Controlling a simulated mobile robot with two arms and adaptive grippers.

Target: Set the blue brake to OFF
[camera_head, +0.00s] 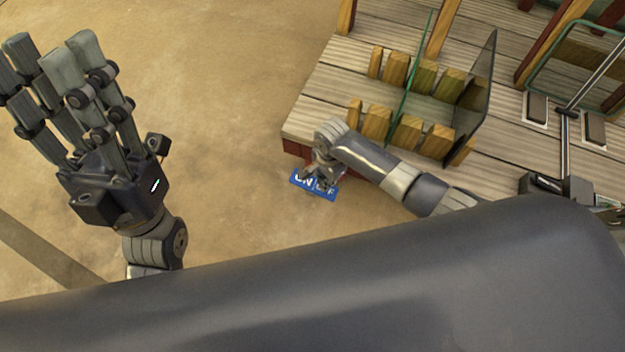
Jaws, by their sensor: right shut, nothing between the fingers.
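The blue brake label (297,180) lies low beside the corner of the wooden rack, with white ON and OFF lettering partly covered by my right gripper. My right gripper (320,183) reaches down over the label, its fingers shut with nothing between them. I cannot tell whether it touches the label or the brake. The brake's moving part is hidden or too small to make out, so its setting cannot be read. My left gripper (58,62) is raised at the left, far from the label, with its fingers extended, apart and empty.
A wooden rack (312,112) with upright wooden blocks (397,68) and clear panels (474,90) stands right of the label. A metal frame with grey pads (536,108) is at the far right. The tan floor (230,80) between my grippers is clear.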

